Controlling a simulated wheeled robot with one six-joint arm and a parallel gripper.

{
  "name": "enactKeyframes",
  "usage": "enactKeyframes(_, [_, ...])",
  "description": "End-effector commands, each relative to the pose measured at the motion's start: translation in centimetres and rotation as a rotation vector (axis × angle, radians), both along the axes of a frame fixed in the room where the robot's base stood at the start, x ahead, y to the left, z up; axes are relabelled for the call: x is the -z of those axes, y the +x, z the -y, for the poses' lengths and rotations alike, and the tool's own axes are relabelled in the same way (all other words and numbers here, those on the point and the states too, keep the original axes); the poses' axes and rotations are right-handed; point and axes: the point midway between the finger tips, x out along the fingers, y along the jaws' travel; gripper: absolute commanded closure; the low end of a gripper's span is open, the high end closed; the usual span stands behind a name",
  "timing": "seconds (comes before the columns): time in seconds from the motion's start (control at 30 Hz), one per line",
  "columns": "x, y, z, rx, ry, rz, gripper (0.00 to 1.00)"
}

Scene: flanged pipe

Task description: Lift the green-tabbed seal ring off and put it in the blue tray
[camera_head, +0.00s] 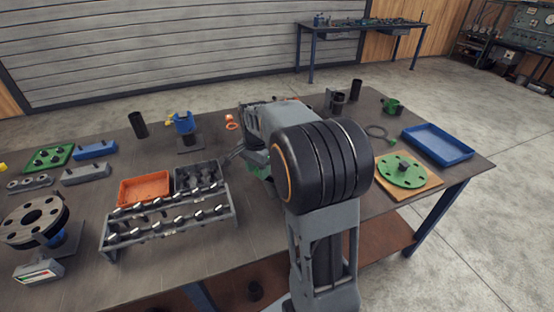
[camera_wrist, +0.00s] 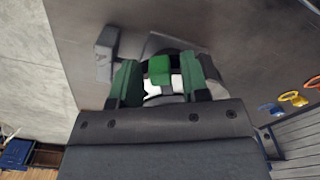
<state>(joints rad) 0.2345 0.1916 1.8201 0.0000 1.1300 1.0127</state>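The green tab (camera_wrist: 160,69) of the seal ring shows in the wrist view, between the two green-padded fingers of my gripper (camera_wrist: 166,78). The fingers stand apart, with what looks like a gap on each side of the tab. The ring itself is mostly hidden behind the fingers and palm; a pale round area shows below the tab. In the head view my arm hides the ring, and my gripper shows only as a bit of green (camera_head: 257,160) left of the wrist. The empty blue tray (camera_head: 437,144) lies at the table's right end.
A green flange disc (camera_head: 402,172) lies on a wooden board right of my arm. A dark loop (camera_head: 376,131) and a green-and-black part (camera_head: 391,106) lie behind it. Left of my arm are a bolt rack (camera_head: 168,222) and an orange bin (camera_head: 144,188).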

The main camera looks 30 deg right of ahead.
Motion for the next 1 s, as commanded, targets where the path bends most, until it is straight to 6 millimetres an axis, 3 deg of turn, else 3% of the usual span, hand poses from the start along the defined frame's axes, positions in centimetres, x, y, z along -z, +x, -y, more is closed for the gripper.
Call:
enactKeyframes(0.43, [0.0,0.0,0.0,0.000,0.000,0.000,1.00])
enactKeyframes(0.77, [-0.4,0.0,0.0,0.000,0.000,0.001,1.00])
enactKeyframes(1.0, [-3.0,0.1,0.0,0.000,-0.002,0.005,1.00])
